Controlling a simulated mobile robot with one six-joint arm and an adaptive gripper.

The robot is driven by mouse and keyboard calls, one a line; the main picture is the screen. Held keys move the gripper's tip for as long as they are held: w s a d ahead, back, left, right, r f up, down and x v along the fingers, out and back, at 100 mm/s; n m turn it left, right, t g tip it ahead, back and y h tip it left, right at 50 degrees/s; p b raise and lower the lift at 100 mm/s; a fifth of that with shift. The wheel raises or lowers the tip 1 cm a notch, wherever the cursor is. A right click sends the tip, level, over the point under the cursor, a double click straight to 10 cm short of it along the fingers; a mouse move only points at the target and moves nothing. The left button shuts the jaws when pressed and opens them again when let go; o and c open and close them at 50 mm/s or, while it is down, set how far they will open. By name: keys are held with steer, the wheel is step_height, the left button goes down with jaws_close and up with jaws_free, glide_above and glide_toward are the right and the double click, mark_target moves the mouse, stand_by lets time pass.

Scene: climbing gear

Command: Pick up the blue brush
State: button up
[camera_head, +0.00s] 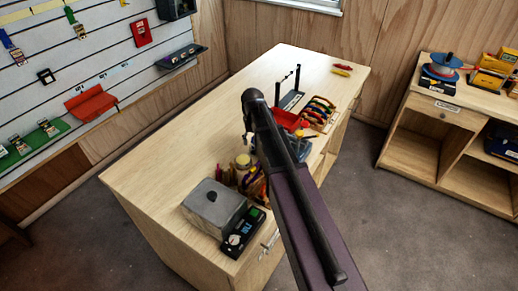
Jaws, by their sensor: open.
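I cannot make out the blue brush with certainty. Small blue patches show beside my dark arm, among the clutter on the wooden workbench (165,165), but they are too small to name. My arm crosses the middle of the view from the lower right up to above the bench. It covers part of the bench top and some things there. My gripper cannot be made out; it seems hidden behind the arm.
A grey box (213,205) and a black case (243,233) stand at the bench's near end. A red tray (287,119) and a rack of colourful gear (319,113) sit farther back. A wooden shelf (408,152) stands right. The bench's left side is clear.

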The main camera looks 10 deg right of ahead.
steer(key=shift+f+b, duration=0.35)
steer(key=shift+f, duration=0.3)
jaws_close()
